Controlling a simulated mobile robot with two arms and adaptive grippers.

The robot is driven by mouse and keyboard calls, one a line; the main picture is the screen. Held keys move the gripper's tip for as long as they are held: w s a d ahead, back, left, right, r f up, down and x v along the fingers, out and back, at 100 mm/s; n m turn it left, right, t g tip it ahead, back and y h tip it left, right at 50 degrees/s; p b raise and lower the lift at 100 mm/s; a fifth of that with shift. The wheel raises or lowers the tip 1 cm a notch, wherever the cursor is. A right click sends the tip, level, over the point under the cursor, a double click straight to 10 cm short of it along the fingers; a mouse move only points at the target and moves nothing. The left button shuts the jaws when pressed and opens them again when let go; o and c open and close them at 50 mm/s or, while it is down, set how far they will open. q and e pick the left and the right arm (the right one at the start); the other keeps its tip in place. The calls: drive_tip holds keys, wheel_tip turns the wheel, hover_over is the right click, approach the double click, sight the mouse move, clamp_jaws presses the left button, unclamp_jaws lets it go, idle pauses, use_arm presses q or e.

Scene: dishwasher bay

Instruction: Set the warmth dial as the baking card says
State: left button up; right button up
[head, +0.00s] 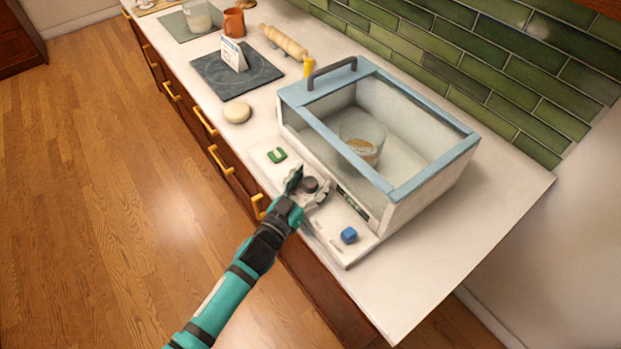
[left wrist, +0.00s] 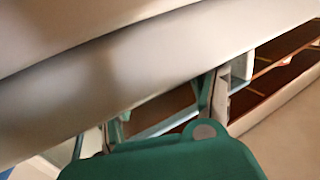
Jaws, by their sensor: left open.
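The warmth dial (head: 310,184) is a dark round knob on the pale control panel (head: 334,241) in front of the blue-framed glass box (head: 428,184). My left gripper (head: 308,189) is open, with its fingers around or just over the dial; I cannot tell whether they touch it. The dial's pointer and marks are not readable. A small white baking card (head: 233,54) stands on a dark slab (head: 250,82) toward the back left; its writing is too small to read. In the left wrist view, my gripper's fingers (left wrist: 165,110) show apart, and no dial is recognizable. My right gripper is out of view.
The panel also has a green part (head: 277,155), a blue button (head: 349,235) and a small dark display (head: 353,204). A glass jar (head: 361,140) stands inside the box. A dough ball (head: 237,113), rolling pin (head: 284,42) and orange mug (head: 234,22) are farther back. The counter's right end is clear.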

use_arm(q)
clamp_jaws()
idle(0.5)
